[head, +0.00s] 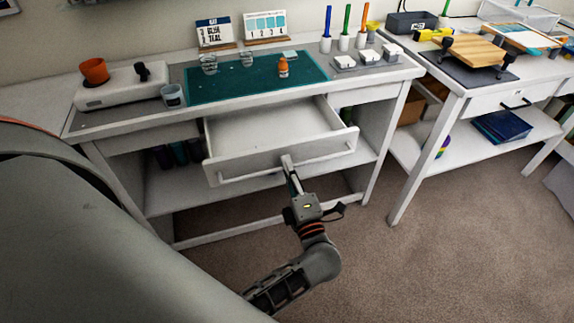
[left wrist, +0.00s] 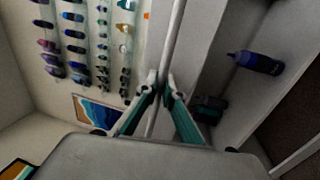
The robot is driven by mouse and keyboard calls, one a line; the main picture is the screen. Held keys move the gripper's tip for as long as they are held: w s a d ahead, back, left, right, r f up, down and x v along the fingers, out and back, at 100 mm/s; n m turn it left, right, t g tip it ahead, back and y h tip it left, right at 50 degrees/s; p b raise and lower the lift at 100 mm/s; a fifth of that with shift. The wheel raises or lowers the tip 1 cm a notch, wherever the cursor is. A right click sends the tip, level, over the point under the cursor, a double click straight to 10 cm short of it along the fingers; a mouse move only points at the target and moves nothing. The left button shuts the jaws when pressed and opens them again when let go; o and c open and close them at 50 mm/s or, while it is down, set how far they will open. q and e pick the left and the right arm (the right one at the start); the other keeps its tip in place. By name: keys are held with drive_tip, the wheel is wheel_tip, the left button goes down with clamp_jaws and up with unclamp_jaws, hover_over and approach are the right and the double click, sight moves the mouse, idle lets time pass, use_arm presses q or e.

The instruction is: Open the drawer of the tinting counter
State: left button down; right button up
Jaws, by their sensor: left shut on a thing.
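The tinting counter (head: 120,122) is a white table with a shelf below. Its white drawer (head: 232,163) is pulled well out, and the visible part of its inside looks empty. A long white bar handle (head: 325,157) runs across the drawer front. My left gripper (head: 288,165) is at the middle of the handle, shut on it; the fingertips partly hide the bar. In the left wrist view, the fingers (left wrist: 163,92) close around the handle bar (left wrist: 172,35). My right gripper is not in view.
Dark bottles (head: 180,153) stand on the lower shelf. A second white table (head: 455,150) stands at right. Carpet (head: 440,260) in front is clear.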

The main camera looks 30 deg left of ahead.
use_arm(q)
drive_tip(key=c, duration=2.5)
unclamp_jaws()
